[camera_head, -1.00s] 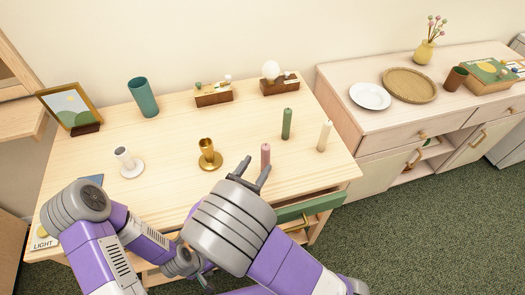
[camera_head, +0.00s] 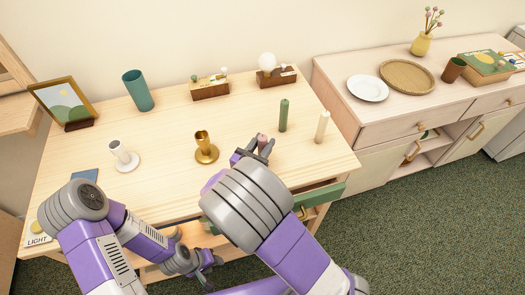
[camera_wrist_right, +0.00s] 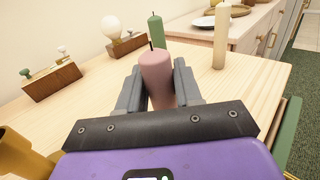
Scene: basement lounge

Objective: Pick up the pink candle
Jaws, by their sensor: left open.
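The pink candle (camera_head: 262,140) stands upright near the table's front right part, its lower part hidden by my right gripper. My right gripper (camera_head: 256,151) has one finger on each side of it. In the right wrist view the candle (camera_wrist_right: 157,80) fills the space between the fingers (camera_wrist_right: 158,88), with no clear gap. I see no clear lift off the table. My left gripper (camera_head: 208,262) is open and empty, low in front of the table.
A green candle (camera_head: 284,115) and a cream candle (camera_head: 322,127) stand behind and right of the pink one. A gold holder (camera_head: 206,149) is to its left, a white holder (camera_head: 123,157) further left. A green drawer (camera_head: 325,196) sticks out at the front.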

